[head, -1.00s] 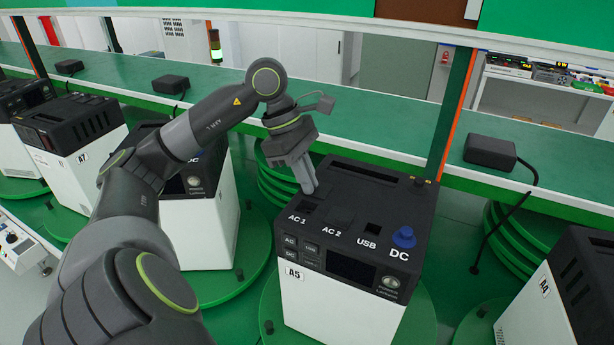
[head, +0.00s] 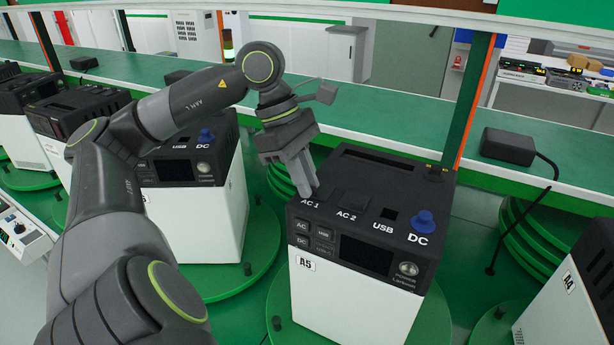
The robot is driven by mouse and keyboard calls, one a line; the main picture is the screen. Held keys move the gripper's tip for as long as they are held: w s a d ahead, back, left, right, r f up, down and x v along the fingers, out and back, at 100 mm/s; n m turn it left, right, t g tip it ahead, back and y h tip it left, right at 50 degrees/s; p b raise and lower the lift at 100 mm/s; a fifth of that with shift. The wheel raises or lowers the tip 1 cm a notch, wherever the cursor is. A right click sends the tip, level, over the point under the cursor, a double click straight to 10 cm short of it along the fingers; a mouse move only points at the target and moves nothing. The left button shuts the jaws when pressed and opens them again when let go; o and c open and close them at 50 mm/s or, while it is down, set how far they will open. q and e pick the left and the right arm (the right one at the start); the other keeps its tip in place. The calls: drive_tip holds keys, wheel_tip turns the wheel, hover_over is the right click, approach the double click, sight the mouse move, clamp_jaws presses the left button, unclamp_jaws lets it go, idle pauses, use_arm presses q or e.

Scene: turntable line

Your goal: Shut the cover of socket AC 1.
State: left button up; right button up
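The power unit A5 (head: 345,295) has a black top and a white body. Its AC 1 socket (head: 322,191) is at the top's front left, by the printed AC 1 label. My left gripper (head: 309,194) points down at this socket, its fingers close together with nothing seen between them. The fingertips are at or just above the socket and hide much of it. I cannot tell how far its cover is open, or whether the fingers touch it. The AC 2 socket (head: 352,201) beside it looks covered by a flat dark flap. My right gripper is out of view.
A blue knob (head: 423,222) stands up at the DC socket, right of the USB opening (head: 389,214). The unit stands on a green turntable (head: 428,325). Another unit (head: 200,220) is at left, partly behind my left arm. A black adapter (head: 507,146) lies on the green bench behind.

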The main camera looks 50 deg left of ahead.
use_arm(q)
drive_tip(key=shift+o, duration=1.3)
drive_tip(key=shift+s, duration=0.15)
drive_tip(key=shift+r, duration=0.1)
drive_tip(key=shift+a+r, duration=0.2)
drive_tip(key=shift+r, duration=0.05)
drive_tip(key=p+v, duration=0.1)
drive_tip(key=v, duration=1.5)
drive_tip(key=shift+s+r+p, duration=0.2)
drive_tip(key=shift+r+p, duration=0.1)
drive_tip(key=shift+p, duration=0.05)
drive_tip(key=shift+a, duration=0.15)
